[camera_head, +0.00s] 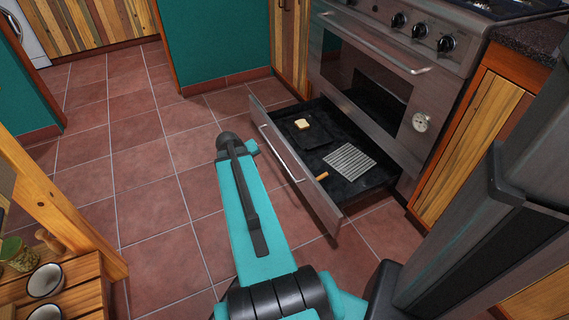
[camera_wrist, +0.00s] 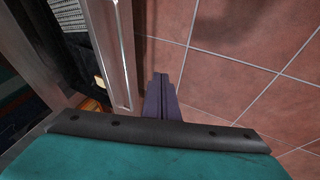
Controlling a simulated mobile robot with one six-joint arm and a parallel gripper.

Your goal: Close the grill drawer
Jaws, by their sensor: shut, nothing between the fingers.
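The grill drawer (camera_head: 327,208) is pulled out below the steel oven (camera_head: 365,85). Its long bar handle (camera_head: 281,153) runs along the outer face of the front panel. In the wrist view, the drawer front (camera_wrist: 102,35) and its handle (camera_wrist: 126,50) are at the upper left. My gripper (camera_wrist: 160,78) is shut and empty, just right of the handle in that view, on the outer side of the drawer front. I cannot tell whether it touches. In the head view my turquoise arm reaches toward the drawer's front, and the fingers are hidden.
Inside the drawer are a bread slice (camera_head: 302,124) on a dark tray and a wire rack (camera_head: 349,160) with a wooden handle (camera_head: 322,176). A wooden shelf with cups (camera_head: 45,280) stands at lower left. The tiled floor (camera_head: 140,170) left of the drawer is clear.

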